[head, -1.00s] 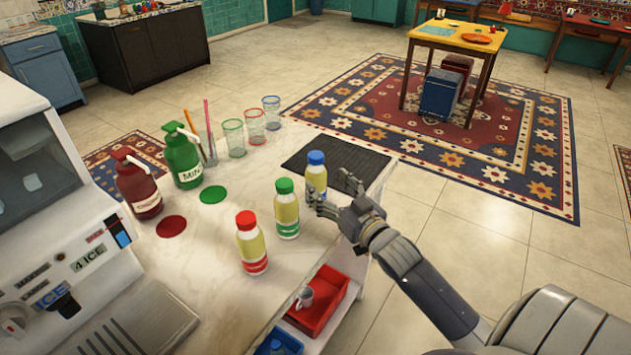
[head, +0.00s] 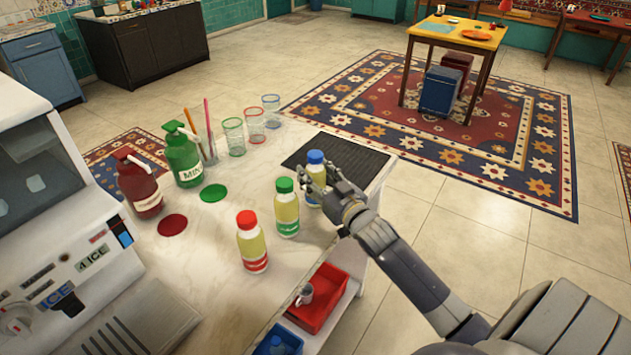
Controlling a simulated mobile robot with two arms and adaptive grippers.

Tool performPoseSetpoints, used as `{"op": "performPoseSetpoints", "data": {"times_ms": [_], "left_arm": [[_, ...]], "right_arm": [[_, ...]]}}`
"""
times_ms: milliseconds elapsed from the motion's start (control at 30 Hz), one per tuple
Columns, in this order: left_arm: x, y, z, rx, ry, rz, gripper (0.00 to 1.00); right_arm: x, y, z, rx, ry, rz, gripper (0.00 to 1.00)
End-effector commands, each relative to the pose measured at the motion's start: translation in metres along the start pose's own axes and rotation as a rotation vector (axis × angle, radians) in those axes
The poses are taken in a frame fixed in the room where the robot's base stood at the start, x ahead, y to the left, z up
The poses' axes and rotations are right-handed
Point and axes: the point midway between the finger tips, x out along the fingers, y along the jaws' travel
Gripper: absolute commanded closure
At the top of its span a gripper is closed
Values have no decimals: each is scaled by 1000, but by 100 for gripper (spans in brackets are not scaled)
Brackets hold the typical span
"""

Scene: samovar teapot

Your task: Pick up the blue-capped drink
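The blue-capped drink (head: 315,158) is a bottle of yellow drink. It stands upright on the counter at the front edge of the dark mat. My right gripper (head: 314,182) is at this bottle, with fingers across its front and right side, hiding much of its body. Whether the fingers press on it is unclear. A green-capped drink (head: 286,212) stands just left of the gripper. A red-capped drink (head: 251,245) stands farther left and nearer to me. My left gripper is not in view.
A dark ribbed mat (head: 350,160) lies at the counter's far end. Several glasses (head: 234,137) and two pump bottles, green (head: 183,160) and red (head: 140,190), stand at the back left. A red bin (head: 325,305) sits below the counter edge. A drinks machine (head: 50,240) fills the left.

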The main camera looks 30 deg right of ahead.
Motion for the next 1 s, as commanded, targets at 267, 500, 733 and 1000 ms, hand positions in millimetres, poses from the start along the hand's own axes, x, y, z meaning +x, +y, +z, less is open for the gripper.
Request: {"op": "performPoseSetpoints", "data": {"times_ms": [267,500,733,1000], "left_arm": [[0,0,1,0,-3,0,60],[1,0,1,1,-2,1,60],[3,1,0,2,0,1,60],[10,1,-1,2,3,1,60]], "right_arm": [[0,0,-1,0,2,-1,88],[0,0,-8,0,3,0,88],[0,0,-41,-3,7,-1,88],[-63,-2,-39,0,-2,0,88]]}}
